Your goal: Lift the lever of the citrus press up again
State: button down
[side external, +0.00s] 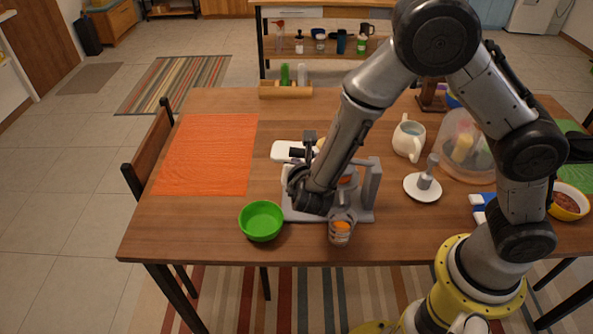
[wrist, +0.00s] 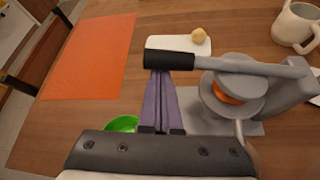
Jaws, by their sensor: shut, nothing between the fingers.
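The citrus press stands near the table's front, with a grey base (side external: 300,213) and post (side external: 371,182). Its grey lever (wrist: 245,66) runs roughly level from the post to a black grip (wrist: 168,60). The round press head sits low over an orange half (wrist: 229,95). My gripper (wrist: 160,75) is shut and empty, its purple fingers side by side. The fingertips meet the near edge of the black grip in the wrist view; I cannot tell whether they touch it or sit below it. In the side view, my arm hides much of the press.
A glass with orange contents (side external: 341,231) stands at the press's front. A green bowl (side external: 261,221) is to its left. A white board (wrist: 178,43) with a small yellowish piece (wrist: 199,35) lies behind. A jug (side external: 408,139) and white juicer dish (side external: 422,188) stand right.

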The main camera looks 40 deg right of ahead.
jog(key=s+d+r+m+t+y, duration=0.1)
jog(key=s+d+r+m+t, duration=0.15)
jog(key=r, duration=0.35)
jog(key=s+d+r+m+t+y, duration=0.2)
jog(key=s+d+r+m, duration=0.1)
jog(key=r, duration=0.3)
jog(key=s+d+r, duration=0.3)
jog(key=s+d, duration=0.6)
jog(key=shift+r+m+t, duration=0.35)
jog(key=shift+r+t, duration=0.05)
jog(key=shift+t, duration=0.05)
jog(key=shift+s, duration=0.1)
